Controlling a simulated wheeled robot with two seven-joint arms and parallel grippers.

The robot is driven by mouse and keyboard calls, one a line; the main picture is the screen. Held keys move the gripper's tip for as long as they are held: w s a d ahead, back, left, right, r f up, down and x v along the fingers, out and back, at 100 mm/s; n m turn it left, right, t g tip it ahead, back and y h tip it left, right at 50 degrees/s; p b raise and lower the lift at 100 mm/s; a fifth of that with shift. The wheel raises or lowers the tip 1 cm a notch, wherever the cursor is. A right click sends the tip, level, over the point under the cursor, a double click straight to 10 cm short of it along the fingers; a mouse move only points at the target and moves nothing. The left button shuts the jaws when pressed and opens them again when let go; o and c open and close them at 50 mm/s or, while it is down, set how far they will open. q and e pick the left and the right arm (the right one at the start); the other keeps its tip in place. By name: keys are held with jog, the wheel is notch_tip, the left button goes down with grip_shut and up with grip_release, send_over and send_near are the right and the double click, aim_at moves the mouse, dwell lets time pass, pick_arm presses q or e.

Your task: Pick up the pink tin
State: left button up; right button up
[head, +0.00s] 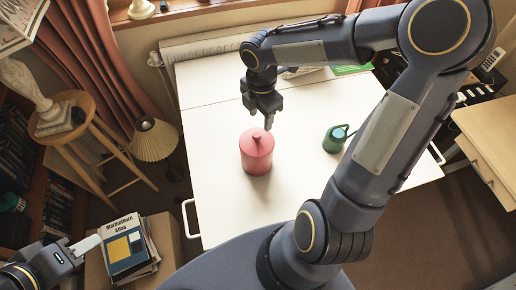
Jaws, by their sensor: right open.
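The pink tin (257,158) stands upright on the white table (215,205), with a round knob on its lid. My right gripper (261,118) is open and empty. It points down above and just behind the tin, apart from the lid knob as far as the view shows. My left gripper (84,245) is at the lower left, beside the stacked books and away from the tin. Whether its fingers are open or shut is unclear.
A small green watering can (337,138) stands on the table to the right of the tin. A stack of books (126,245) is at the lower left. A wooden stool (90,133) and a pleated lamp (153,140) stand left of the table. The table's left part is clear.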

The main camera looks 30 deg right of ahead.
aim_at(257, 134)
jog(key=shift+w+a+f+n, duration=0.3)
jog(key=shift+w+a+n, duration=0.1)
jog(key=shift+w, duration=0.1)
jog(key=shift+w+f, duration=0.1)
jog(key=shift+f, duration=0.2)
notch_tip(257, 134, down, 7)
jog(key=shift+d+f, duration=0.1)
jog(key=shift+f, duration=0.05)
grip_shut()
